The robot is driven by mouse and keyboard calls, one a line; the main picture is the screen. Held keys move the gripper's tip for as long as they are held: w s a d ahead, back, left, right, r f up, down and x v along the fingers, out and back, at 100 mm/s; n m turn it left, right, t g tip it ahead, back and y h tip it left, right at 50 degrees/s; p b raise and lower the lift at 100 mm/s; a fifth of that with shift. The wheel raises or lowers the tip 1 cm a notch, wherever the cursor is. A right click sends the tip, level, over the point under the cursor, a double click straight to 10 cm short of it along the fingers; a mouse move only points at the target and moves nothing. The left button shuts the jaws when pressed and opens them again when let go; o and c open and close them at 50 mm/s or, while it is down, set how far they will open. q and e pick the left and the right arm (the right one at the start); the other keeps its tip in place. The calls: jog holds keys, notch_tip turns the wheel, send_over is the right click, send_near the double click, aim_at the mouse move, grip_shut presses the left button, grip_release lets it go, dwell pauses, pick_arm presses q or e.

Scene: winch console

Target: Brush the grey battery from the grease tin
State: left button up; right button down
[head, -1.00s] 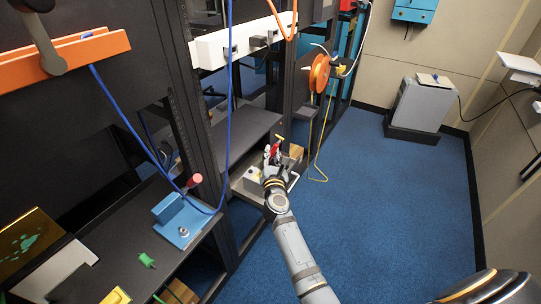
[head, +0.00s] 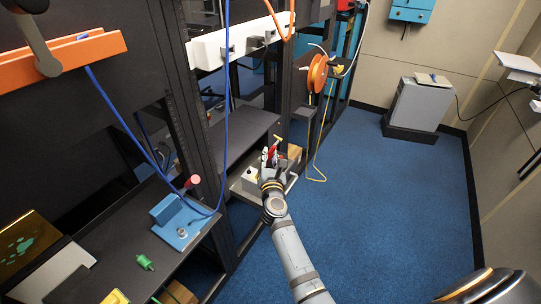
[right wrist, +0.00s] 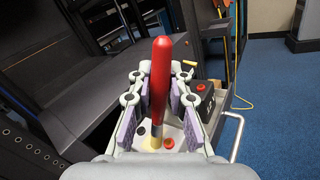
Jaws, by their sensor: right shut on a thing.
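My right gripper (head: 271,162) is shut on a red-handled brush (right wrist: 160,78), held between its padded fingers. The brush's pale yellow lower end (right wrist: 152,143) points down over a light grey block, which looks like the grey battery (right wrist: 178,131), with a red and a black cap on top. I cannot tell whether the brush touches it. I cannot make out the grease tin. My left gripper is not in view.
The blocks sit in a low tray with a pale bent rail (right wrist: 238,135) at its right. A dark shelf (head: 243,136) lies behind and left. A blue plate with a red-knobbed lever (head: 180,228) is nearer. Blue carpet (head: 385,215) is open to the right.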

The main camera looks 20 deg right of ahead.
jog(key=shift+s+a, duration=0.5)
jog(key=shift+a, duration=0.05)
jog(key=shift+f, duration=0.1)
jog(key=shift+w+d, duration=0.6)
jog(key=shift+d, duration=0.15)
jog(key=shift+w, duration=0.1)
jog(key=shift+w+d, duration=0.6)
jog(key=shift+d, duration=0.1)
jog(key=shift+s+a, duration=0.1)
jog(key=shift+a, duration=0.05)
